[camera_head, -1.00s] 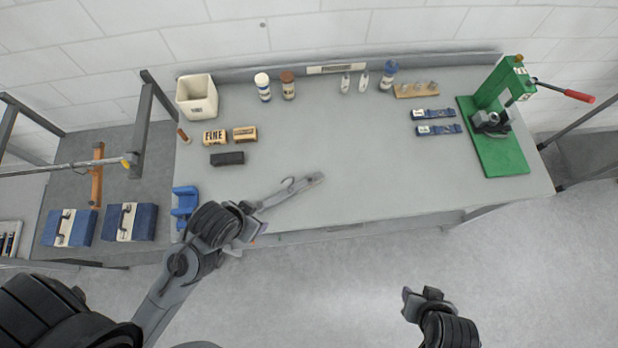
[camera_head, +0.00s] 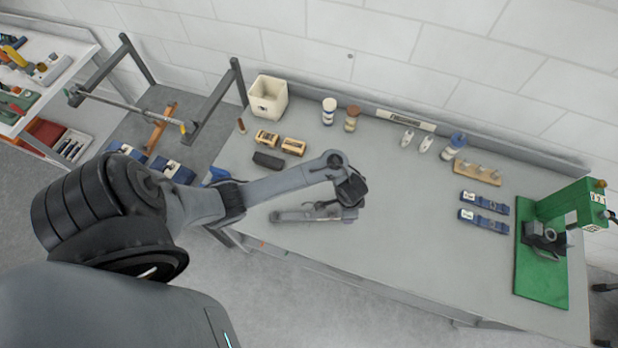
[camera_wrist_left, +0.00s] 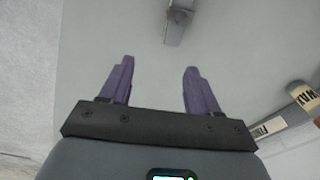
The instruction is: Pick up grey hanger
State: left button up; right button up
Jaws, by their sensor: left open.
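My left gripper (camera_wrist_left: 160,68) is open and empty. Its two purple-grey fingers point toward the hanger's end, which lies beyond the fingertips, apart from them. In the head view my left arm reaches over the bench, with its dark wrist close to the hanger's right part; the fingers cannot be made out there. My right gripper is not in view.
A white bin (camera_head: 267,98), bottles (camera_head: 329,111) and a wooden holder (camera_head: 478,173) stand along the back. A green press (camera_head: 543,260) is far right.

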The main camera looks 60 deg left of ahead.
pick_arm(q)
jog(key=a+g, duration=0.1)
jog(key=a, duration=0.1)
jog(key=b, duration=0.3)
send_over(339, 213)
jog(key=f, duration=0.3)
jog(key=d+f, duration=0.1)
jog(key=f, duration=0.1)
jog(key=shift+f, duration=0.1)
jog(key=shift+s+a+f+b, duration=0.15)
jog(key=shift+f+b, duration=0.25)
jog(key=shift+f, duration=0.45)
jog(key=shift+w+a+f+b, duration=0.1)
jog(key=shift+a+f+b, duration=0.1)
jog(key=shift+f+b, duration=0.45)
jog(key=shift+s+a+f+b, duration=0.1)
jog(key=shift+a+f+b, duration=0.1)
jog(key=shift+f, duration=0.85)
jog(key=shift+d+f, duration=0.1)
jog(key=shift+f, duration=0.25)
jog(key=shift+c, duration=0.4)
grip_shut()
